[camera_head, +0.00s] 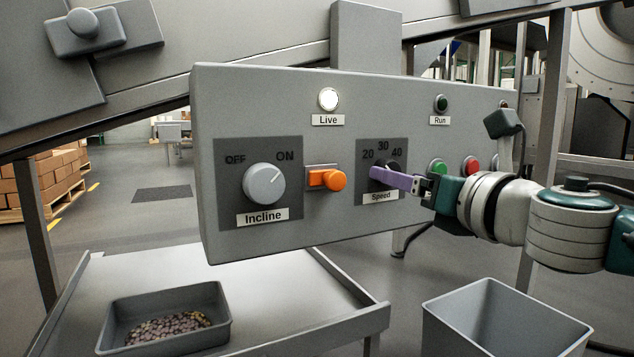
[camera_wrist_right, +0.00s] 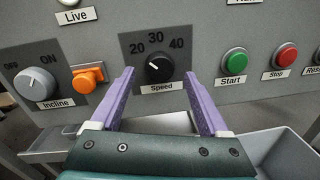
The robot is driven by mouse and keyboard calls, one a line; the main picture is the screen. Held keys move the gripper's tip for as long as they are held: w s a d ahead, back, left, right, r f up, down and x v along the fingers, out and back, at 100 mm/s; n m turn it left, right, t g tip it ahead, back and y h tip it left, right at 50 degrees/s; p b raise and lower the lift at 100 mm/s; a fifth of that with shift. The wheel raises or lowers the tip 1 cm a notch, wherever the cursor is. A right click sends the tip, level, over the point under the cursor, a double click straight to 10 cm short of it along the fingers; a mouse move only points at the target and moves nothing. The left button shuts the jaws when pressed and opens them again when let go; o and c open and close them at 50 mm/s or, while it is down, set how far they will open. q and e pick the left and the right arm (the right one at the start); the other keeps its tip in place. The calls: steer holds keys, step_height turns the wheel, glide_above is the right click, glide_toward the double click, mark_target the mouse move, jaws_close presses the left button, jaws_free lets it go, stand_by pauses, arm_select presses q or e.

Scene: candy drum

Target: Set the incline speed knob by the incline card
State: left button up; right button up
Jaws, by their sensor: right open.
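The black speed knob (camera_wrist_right: 159,69) sits on a dark plate marked 20, 30 and 40, above a "Speed" label. Its white mark points up-left, towards 20. In the head view the knob (camera_head: 378,171) is partly hidden by a purple finger. My right gripper (camera_head: 392,178) is in front of the speed plate. In the right wrist view, its two purple fingers (camera_wrist_right: 160,76) are spread apart, left and right of the knob, with nothing between them; I cannot tell their exact distance from it. I cannot make out an incline card. My left gripper is not in view.
On the same grey panel (camera_head: 225,110) are the Incline knob (camera_head: 264,185), turned towards ON, an orange switch (camera_head: 327,179), a lit Live lamp (camera_head: 329,99), and green Start (camera_wrist_right: 234,61) and red Stop (camera_wrist_right: 286,56) buttons. Below are a tray of candies (camera_head: 218,326) and a grey bin (camera_head: 440,325).

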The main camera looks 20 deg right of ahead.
steer(key=shift+w, duration=0.75)
jaws_close()
